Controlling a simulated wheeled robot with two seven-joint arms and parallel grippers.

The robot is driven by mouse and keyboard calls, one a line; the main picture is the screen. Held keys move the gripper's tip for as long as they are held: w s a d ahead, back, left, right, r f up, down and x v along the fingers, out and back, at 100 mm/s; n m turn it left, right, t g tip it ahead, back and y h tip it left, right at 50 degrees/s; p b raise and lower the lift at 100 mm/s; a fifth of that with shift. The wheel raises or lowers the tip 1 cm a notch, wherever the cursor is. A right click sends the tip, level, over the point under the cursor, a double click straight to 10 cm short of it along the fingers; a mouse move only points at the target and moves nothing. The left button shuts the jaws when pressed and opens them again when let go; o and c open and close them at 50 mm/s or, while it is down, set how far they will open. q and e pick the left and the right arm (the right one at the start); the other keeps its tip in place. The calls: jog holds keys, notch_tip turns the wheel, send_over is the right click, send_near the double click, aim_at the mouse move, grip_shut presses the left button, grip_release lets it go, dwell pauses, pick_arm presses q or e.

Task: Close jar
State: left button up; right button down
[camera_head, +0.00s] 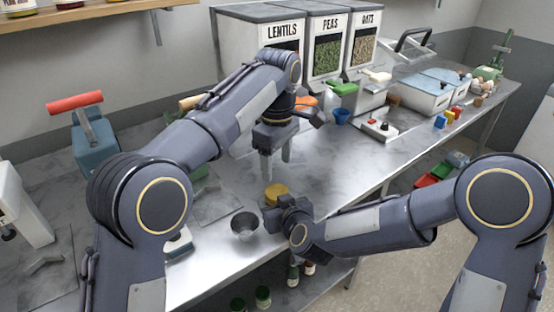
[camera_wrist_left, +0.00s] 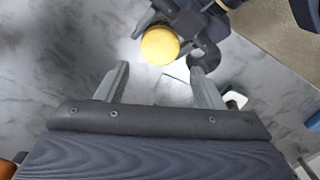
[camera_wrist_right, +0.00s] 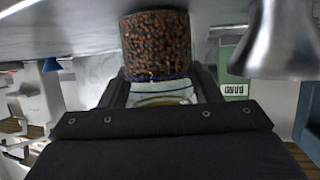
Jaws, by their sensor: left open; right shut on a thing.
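A round yellow lid-like top (camera_head: 275,192) shows above the steel counter in the head view. It also shows as a yellow disc (camera_wrist_left: 160,46) in the left wrist view. The glass jar (camera_wrist_right: 156,45), partly filled with brown grains, is between the right gripper's fingers (camera_wrist_right: 162,92) in the upside-down right wrist view. My right gripper (camera_head: 279,208) is shut on the jar. The jar's upper end is hidden there, so I cannot tell how the lid sits. My left gripper (camera_head: 276,165) is open and empty above the yellow top, fingers pointing down, apart from it.
A metal cup (camera_head: 243,228) stands on the counter (camera_head: 330,185) left of the right gripper. Lentils, peas and oats bins (camera_head: 327,22) stand behind. A blue cup (camera_head: 341,116) and a white device (camera_head: 380,131) are farther right. Bare counter lies right of the left gripper.

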aim_at(277, 191)
dwell(0.4)
pick_arm(q)
jog(key=shift+f, duration=3.95)
jog(key=shift+c, duration=0.2)
jog(key=c, duration=0.7)
jog(key=m, duration=0.7)
jog(key=shift+c, duration=0.2)
jog(key=m, duration=0.9)
